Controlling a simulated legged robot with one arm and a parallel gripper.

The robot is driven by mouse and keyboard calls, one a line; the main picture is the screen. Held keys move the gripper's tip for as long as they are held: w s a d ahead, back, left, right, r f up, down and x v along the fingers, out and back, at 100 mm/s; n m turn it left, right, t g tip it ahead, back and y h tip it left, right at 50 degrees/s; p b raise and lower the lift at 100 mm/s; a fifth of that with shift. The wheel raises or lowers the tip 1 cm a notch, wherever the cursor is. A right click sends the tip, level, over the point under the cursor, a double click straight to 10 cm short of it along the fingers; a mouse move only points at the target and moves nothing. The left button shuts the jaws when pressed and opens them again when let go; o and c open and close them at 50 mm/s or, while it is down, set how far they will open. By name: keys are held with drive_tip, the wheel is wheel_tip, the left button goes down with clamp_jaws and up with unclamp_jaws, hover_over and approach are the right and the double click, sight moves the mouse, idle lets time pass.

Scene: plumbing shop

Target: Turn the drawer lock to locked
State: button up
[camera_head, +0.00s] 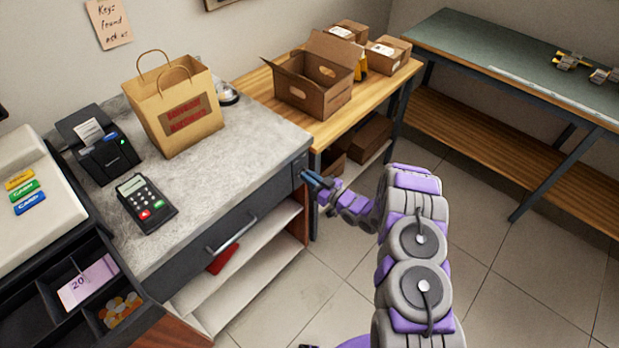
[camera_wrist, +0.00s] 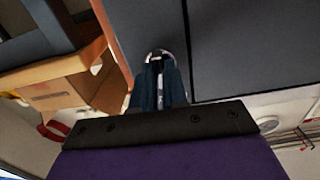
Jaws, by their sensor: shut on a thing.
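The dark drawer (camera_head: 215,232) with a silver bar handle (camera_head: 232,238) is set under the grey counter top and looks closed. The drawer lock is at the right end of the counter front, mostly hidden by my gripper (camera_head: 308,178). In the wrist view, a round silver rim of the lock (camera_wrist: 158,55) shows at the tips of my gripper (camera_wrist: 158,68). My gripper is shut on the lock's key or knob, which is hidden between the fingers. I cannot tell which way the lock is turned.
A paper bag (camera_head: 175,110), a card terminal (camera_head: 147,203) and a receipt printer (camera_head: 97,142) stand on the counter (camera_head: 250,145). A wooden table with an open cardboard box (camera_head: 315,85) adjoins its right end. The tiled floor (camera_head: 480,240) to the right is clear.

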drive_tip(key=shift+m, duration=0.3)
clamp_jaws()
drive_tip(key=shift+w+d+f+m+p, duration=0.1)
drive_tip(key=shift+m+p, duration=0.7)
drive_tip(key=shift+m, duration=1.9)
drive_tip(key=shift+s+d+m+p, duration=0.1)
drive_tip(key=shift+m+p, duration=0.65)
drive_tip(key=shift+m, duration=1.95)
drive_tip(key=shift+w+d+f+m+p, duration=0.1)
drive_tip(key=shift+m+p, duration=0.7)
drive_tip(key=shift+m, duration=1.9)
drive_tip(key=shift+o, duration=2)
unclamp_jaws()
drive_tip(key=shift+w+f, duration=0.1)
drive_tip(key=shift+o, duration=1.2)
drive_tip(key=p+v, duration=0.1)
drive_tip(key=v, duration=1.6)
drive_tip(key=shift+s+d+p, duration=0.2)
drive_tip(key=shift+s+p, duration=0.05)
drive_tip(key=shift+p, duration=0.1)
